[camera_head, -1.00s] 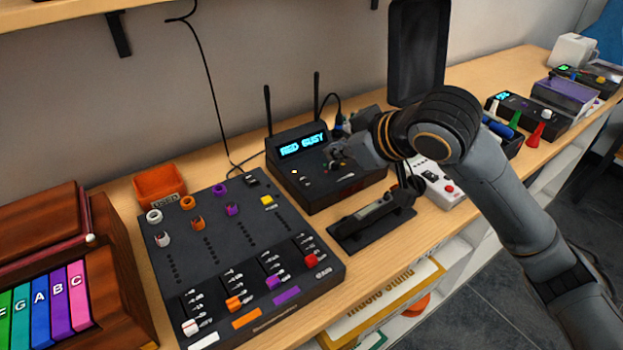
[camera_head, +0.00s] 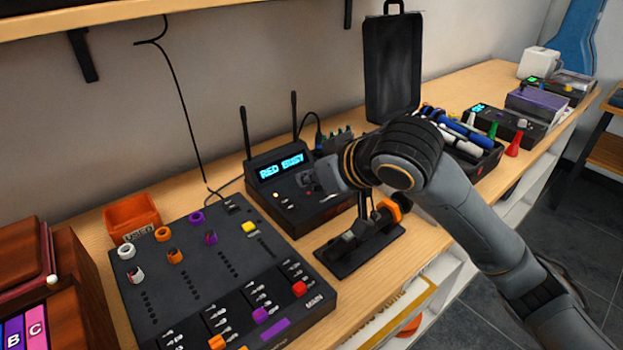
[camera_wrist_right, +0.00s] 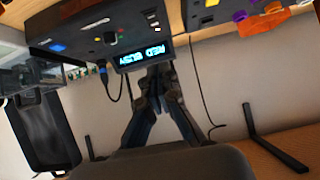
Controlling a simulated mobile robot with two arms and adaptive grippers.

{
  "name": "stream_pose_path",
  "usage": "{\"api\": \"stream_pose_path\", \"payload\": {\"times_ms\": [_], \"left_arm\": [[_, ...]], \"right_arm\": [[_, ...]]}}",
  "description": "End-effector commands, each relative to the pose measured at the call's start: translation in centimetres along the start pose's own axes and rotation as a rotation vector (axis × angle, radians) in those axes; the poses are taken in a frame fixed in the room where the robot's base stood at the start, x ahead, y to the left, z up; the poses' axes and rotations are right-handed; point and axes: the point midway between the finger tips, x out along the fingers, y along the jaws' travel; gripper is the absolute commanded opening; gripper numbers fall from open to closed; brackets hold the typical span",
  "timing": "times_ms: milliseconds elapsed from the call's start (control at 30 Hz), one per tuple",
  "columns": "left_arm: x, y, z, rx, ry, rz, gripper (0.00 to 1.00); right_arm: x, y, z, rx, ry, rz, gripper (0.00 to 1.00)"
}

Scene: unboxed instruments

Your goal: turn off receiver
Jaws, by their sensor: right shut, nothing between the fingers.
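The receiver (camera_head: 297,218) is a black box with two upright antennas and a lit cyan display (camera_head: 281,167) reading "RED BUSY". It stands on the wooden counter behind the mixer. A small lit knob or button shows on its panel. My right gripper (camera_head: 308,181) is shut and empty at the right part of the receiver's panel, and it hides some of the controls there. I cannot tell whether it touches one. In the right wrist view the receiver (camera_wrist_right: 85,22) is upside down, and the shut fingers (camera_wrist_right: 157,80) lie close to its display. My left gripper is not in view.
A black mixer (camera_head: 160,285) with coloured knobs and an orange bin (camera_head: 132,216) are to the left. A dark stand (camera_head: 345,259) with an orange-ringed device is just in front of the receiver. An open case (camera_head: 392,75) and pens are behind my right arm.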

Motion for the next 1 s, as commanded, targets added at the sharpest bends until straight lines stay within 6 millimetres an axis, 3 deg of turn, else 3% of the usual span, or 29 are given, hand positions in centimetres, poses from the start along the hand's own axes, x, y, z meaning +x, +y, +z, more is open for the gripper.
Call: {"api": "stream_pose_path", "payload": {"times_ms": [300,400,633,1000], "left_arm": [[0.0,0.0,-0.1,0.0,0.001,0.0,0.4],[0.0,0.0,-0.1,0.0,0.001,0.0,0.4],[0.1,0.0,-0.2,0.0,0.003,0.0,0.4],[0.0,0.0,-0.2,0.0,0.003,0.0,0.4]], "right_arm": [[6.9,0.0,0.0,0.001,-0.002,0.001,0.0],[8.0,0.1,1.4,0.0,-0.004,0.001,0.0],[9.4,0.0,2.7,-0.001,0.0,0.0,0.0],[9.5,0.0,2.8,-0.001,0.0,0.001,0.0]]}}
